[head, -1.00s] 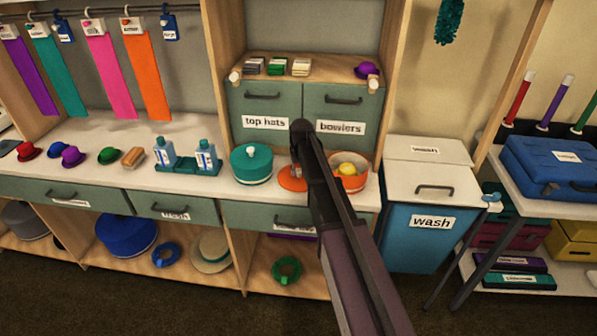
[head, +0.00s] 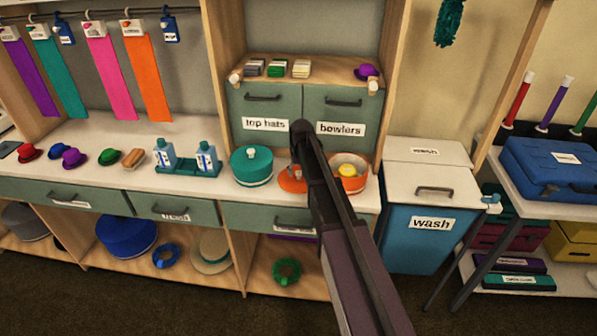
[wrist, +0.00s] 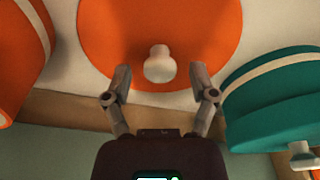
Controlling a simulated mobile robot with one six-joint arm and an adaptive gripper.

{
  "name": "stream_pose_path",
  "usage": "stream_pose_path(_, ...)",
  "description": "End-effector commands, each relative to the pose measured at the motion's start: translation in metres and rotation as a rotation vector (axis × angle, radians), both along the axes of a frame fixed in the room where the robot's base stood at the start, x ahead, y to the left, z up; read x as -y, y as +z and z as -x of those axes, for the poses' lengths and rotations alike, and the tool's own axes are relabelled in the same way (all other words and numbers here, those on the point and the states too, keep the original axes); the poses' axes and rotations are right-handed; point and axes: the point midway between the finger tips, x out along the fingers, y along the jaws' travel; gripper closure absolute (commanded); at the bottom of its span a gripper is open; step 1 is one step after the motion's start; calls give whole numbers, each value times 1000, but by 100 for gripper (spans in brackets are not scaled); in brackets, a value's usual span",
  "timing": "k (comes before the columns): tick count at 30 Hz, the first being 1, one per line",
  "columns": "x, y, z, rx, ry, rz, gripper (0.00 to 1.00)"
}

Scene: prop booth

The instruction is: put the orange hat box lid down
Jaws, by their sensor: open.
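The orange hat box lid (head: 289,184) lies on the white counter, between the teal hat box and the open orange hat box (head: 359,183). In the wrist view the lid (wrist: 205,35) is a broad orange disc with a pale round knob (wrist: 159,65). My gripper (wrist: 159,75) is open, with one finger on each side of the knob and a visible gap to both. In the head view my arm covers part of the lid and hides the fingers. A yellow rounded thing (head: 348,170) sits in the open orange box.
The teal hat box (head: 250,168), lidded, stands close to the lid; it also shows in the wrist view (wrist: 275,110). Blue-and-white bottles (head: 206,161) stand in a teal holder further left. Drawers (head: 342,117) rise behind. The counter's front edge is close.

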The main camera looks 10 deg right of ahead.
Motion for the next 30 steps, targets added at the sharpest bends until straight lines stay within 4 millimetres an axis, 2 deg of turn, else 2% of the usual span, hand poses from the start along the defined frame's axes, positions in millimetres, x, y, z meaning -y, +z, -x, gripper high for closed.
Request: stream_pose_path(30,1,86,13,0,0,0,26)
